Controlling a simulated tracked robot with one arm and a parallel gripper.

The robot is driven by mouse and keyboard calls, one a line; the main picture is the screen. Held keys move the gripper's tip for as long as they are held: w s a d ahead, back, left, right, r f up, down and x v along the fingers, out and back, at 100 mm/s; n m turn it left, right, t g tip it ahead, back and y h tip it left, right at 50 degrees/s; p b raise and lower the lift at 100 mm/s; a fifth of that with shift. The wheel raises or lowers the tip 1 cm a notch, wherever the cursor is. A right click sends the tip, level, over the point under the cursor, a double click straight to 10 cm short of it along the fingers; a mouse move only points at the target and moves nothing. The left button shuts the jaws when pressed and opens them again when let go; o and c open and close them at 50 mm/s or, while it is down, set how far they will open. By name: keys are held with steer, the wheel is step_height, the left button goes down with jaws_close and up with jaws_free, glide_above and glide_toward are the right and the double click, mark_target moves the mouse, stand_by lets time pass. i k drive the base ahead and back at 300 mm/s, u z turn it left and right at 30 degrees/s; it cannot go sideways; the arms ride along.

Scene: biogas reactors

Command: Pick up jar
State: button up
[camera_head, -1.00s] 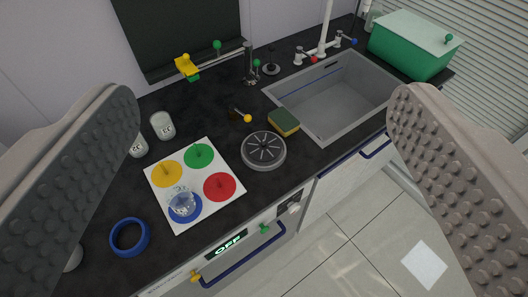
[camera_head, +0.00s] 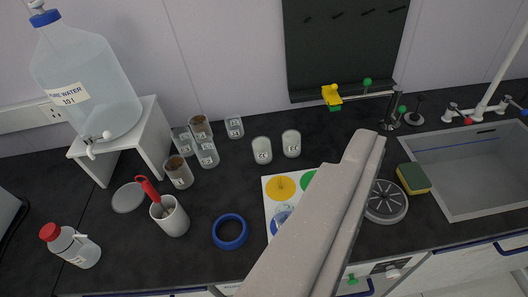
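Several labelled jars stand upright on the dark counter; which one the task means is unclear. Two hold pale contents: one left of centre (camera_head: 262,151) and one beside it (camera_head: 291,144). A group to the left includes a jar with brown contents (camera_head: 178,172), another brown one (camera_head: 200,128), and a clear jar (camera_head: 234,127). A clear glass item (camera_head: 281,218) on the coloured card is partly covered by my gripper. My gripper (camera_head: 368,143) shows as one long grey shape right of centre, apart from the labelled jars. Its finger gap cannot be made out.
A water tank (camera_head: 85,80) on a white stand is at left. A red-capped bottle (camera_head: 70,245), white cup (camera_head: 169,215) with red-handled tool, and blue ring (camera_head: 230,231) stand in front. A sponge (camera_head: 413,178) and sink (camera_head: 470,165) are right.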

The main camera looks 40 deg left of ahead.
mark_target(262, 145)
steer(key=u, duration=0.05)
steer(key=k, duration=0.6)
steer(key=u, duration=0.4)
steer(key=i, duration=1.45)
steer(key=u, duration=0.35)
